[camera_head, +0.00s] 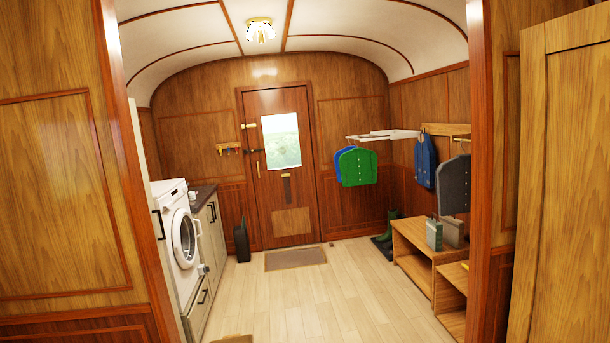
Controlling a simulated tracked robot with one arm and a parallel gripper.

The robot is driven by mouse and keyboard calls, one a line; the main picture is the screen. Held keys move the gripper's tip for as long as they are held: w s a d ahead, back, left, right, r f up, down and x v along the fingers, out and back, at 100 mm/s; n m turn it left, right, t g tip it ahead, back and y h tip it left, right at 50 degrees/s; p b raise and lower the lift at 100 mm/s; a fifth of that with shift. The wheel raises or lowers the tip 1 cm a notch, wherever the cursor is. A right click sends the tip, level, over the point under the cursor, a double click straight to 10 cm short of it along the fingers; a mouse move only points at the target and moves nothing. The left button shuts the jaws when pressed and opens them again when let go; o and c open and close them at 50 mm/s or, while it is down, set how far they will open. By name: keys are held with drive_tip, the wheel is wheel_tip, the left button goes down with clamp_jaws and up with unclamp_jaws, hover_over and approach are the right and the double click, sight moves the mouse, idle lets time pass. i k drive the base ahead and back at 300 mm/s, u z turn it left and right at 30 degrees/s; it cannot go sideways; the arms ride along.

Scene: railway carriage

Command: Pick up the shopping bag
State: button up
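Two bag-like things with handles stand side by side on the wooden bench at the right. One is grey-green (434,234) and the other is greyish (453,232). I cannot tell for sure which of them is the shopping bag. Both look upright and are small and far off, beyond the doorway. My gripper does not show in this view.
A wood-framed doorway (480,120) opens onto a clear pale plank floor (305,300). A white washing machine (178,235) stands left, the wooden bench (412,262) right. A mat (295,259) lies before the far door (282,220).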

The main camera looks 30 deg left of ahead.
sight(452, 231)
drive_tip(key=u, duration=0.5)
drive_tip(key=i, duration=7.75)
drive_tip(key=u, duration=0.05)
